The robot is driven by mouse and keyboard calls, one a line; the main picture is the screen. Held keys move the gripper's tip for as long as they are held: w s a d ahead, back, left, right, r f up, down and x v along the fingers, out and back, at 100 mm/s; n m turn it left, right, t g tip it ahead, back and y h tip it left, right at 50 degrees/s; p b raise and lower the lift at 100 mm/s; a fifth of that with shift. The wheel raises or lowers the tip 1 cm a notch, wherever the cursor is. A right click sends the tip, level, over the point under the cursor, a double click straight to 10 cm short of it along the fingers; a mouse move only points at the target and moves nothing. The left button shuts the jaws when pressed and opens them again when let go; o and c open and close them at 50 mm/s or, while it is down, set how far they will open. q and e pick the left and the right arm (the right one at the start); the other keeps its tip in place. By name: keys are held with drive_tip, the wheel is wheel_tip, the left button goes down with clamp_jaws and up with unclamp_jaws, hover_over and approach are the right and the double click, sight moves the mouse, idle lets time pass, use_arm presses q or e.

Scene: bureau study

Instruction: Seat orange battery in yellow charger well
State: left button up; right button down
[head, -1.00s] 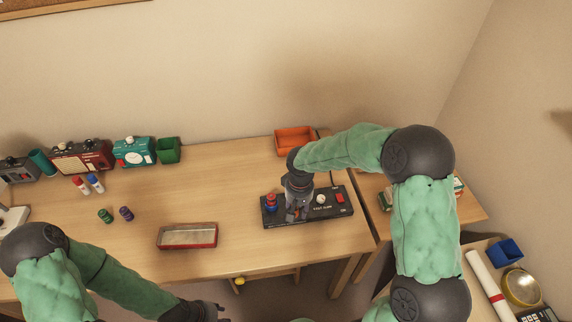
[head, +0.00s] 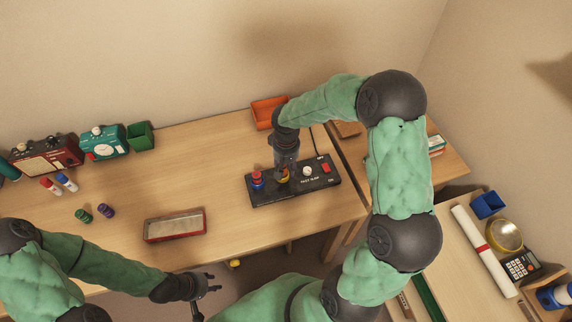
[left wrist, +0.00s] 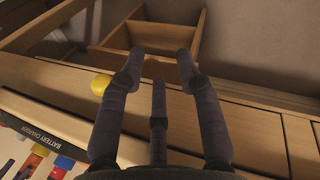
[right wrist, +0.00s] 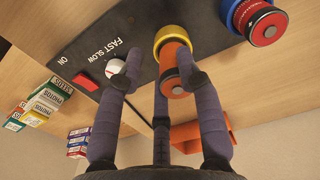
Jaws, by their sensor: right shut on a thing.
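The black charger (head: 318,186) lies on the desk's right part. In the right wrist view, the orange battery (right wrist: 175,66) is between the fingers of my right gripper (right wrist: 158,68), which is shut on it. The battery's far end meets the yellow well ring (right wrist: 171,34); how deep it sits I cannot tell. In the head view my right gripper (head: 285,168) is over the charger's middle, and the fingers partly hide the well. My left gripper (head: 207,285) is open and empty, in front of the desk's front edge. It also shows in its wrist view (left wrist: 160,70).
A red battery stands in a blue ring (right wrist: 240,14) beside the yellow well. A white knob (right wrist: 114,68) and a red switch (right wrist: 86,82) are on the other side. An orange bin (head: 268,112) stands behind the charger, and a red-rimmed tray (head: 175,238) lies left of it.

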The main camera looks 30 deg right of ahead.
drive_tip(key=shift+f+b, duration=0.3)
drive_tip(key=shift+f, duration=0.4)
drive_tip(key=shift+f+b, duration=0.5)
drive_tip(key=shift+f, duration=0.05)
idle(1.1)
drive_tip(key=c, duration=1.1)
unclamp_jaws()
wheel_tip(320, 180, up, 11)
drive_tip(key=p, duration=0.7)
drive_tip(key=shift+p, duration=0.4)
